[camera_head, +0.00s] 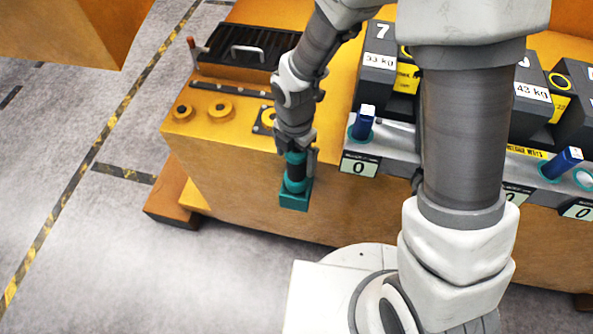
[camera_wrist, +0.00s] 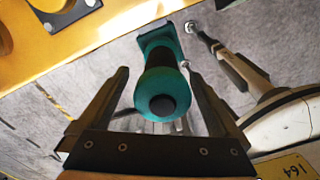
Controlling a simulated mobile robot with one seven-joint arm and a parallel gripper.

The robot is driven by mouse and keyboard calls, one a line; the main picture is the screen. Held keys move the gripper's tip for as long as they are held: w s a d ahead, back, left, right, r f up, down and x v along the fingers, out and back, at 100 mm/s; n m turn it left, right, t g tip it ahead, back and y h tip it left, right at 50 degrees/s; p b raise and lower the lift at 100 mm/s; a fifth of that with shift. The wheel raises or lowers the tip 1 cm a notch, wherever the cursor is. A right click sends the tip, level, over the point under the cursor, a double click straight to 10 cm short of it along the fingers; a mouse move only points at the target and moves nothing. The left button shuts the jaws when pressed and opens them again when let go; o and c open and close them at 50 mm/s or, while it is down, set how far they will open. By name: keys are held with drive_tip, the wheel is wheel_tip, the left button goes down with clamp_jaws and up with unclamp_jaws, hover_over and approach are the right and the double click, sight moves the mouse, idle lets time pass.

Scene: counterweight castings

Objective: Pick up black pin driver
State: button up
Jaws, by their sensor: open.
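The pin driver (camera_head: 296,172) is a teal cylinder with a black middle band, upright above a teal block-shaped lower end (camera_head: 294,197) in front of the yellow casting's side. In the wrist view the pin driver (camera_wrist: 160,83) points its round teal end with a black centre at the camera. My gripper (camera_head: 297,150) comes down over its top in the head view. In the wrist view my gripper (camera_wrist: 157,72) is open, with one dark finger on each side of the driver and gaps visible. What supports the driver's lower end is unclear.
The yellow casting (camera_head: 230,180) carries a black ribbed cover with a handle (camera_head: 248,52) and yellow ring parts (camera_head: 220,109). Weight blocks marked 33 kg (camera_head: 379,62) and 43 kg (camera_head: 532,92), blue-handled pins (camera_head: 364,122) and "0" displays (camera_head: 359,167) stand right. Grey floor lies left.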

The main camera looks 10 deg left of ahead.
sight(296, 176)
drive_tip(key=shift+d+f, duration=0.15)
drive_tip(key=shift+f, duration=1.85)
clamp_jaws()
drive_tip(key=shift+w, duration=0.1)
